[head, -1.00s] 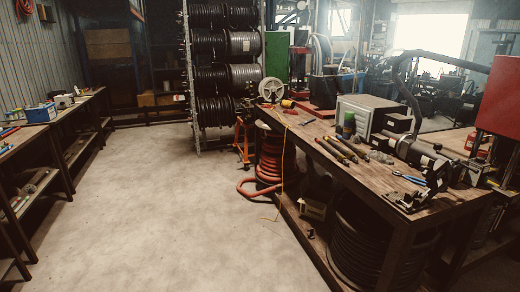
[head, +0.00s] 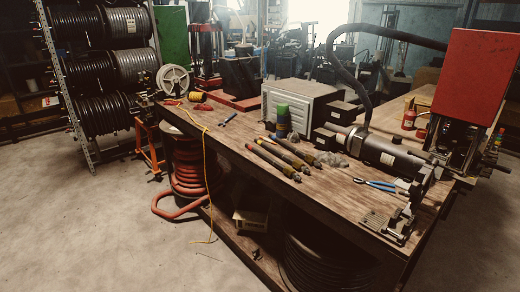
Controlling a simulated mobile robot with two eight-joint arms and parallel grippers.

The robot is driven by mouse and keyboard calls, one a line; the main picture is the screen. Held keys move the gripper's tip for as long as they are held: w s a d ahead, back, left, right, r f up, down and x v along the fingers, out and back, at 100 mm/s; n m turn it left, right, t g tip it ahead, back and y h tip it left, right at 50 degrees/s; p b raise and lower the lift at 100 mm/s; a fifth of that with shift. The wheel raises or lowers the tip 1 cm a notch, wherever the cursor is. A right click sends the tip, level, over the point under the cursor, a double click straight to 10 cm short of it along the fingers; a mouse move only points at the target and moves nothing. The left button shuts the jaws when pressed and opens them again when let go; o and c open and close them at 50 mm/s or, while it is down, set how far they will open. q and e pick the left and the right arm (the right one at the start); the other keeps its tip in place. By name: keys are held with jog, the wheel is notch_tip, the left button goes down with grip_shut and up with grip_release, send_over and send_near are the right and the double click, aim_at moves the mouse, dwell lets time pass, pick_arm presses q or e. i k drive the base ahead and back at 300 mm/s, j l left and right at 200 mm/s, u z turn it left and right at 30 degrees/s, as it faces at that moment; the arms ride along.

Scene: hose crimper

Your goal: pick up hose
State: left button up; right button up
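Several hoses are in view and I cannot tell which one the task means. Black hose is wound on spools (head: 104,110) on the rack at the left. A coil of black hose (head: 325,268) lies under the workbench. A red-orange hose (head: 187,165) is coiled beside the bench's left end, its loose end on the floor. A thick black hose (head: 352,52) arches over the machine. Three short dark rods (head: 283,156), possibly hose pieces, lie side by side on the bench top. Neither of my grippers is in view.
The wooden workbench (head: 232,141) fills the middle and right. On it are a grey box (head: 300,105), a crimper-like machine (head: 378,150), blue-handled pliers (head: 378,184) and a red cabinet (head: 474,75). An orange stand (head: 150,150) is by the rack. The floor (head: 90,225) at the left front is clear.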

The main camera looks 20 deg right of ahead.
aim_at(288, 171)
jog(key=i+z, duration=0.25)
jog(key=i, duration=0.2)
jog(key=i+j+z, duration=0.25)
jog(key=i, duration=0.2)
jog(key=i+j+z, duration=0.25)
jog(key=i, duration=0.2)
jog(key=i+z, duration=0.2)
jog(key=z, duration=0.3)
jog(key=i+j+z, duration=0.2)
jog(key=z, duration=0.3)
jog(key=i+j+z, duration=0.2)
jog(key=z, duration=0.3)
